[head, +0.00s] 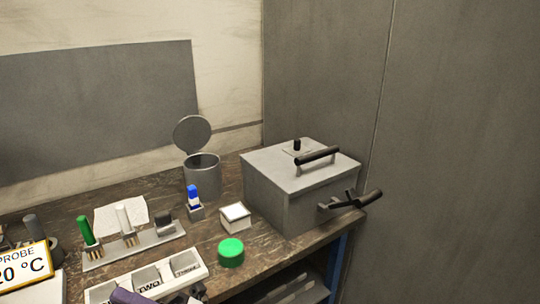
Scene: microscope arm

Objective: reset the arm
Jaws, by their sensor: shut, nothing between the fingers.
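At the bottom edge, a purple-grey part (128,297), which looks like my arm, is cut off by the frame. The small dark end beside it, which looks like my gripper (196,291), is shut with nothing held. It is in front of the white tray labelled TWO and THREE (98,293), low over or near its front edge; the exact gap cannot be told. Most of my arm is out of view.
A grey lidded box (265,190) with dark handles stands at the table's right end. An open can (200,178), a blue-capped item (194,200), a white-topped block (235,216), a green round thing (231,252), a rack (134,250) and a probe display (22,266) crowd the table (285,247).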

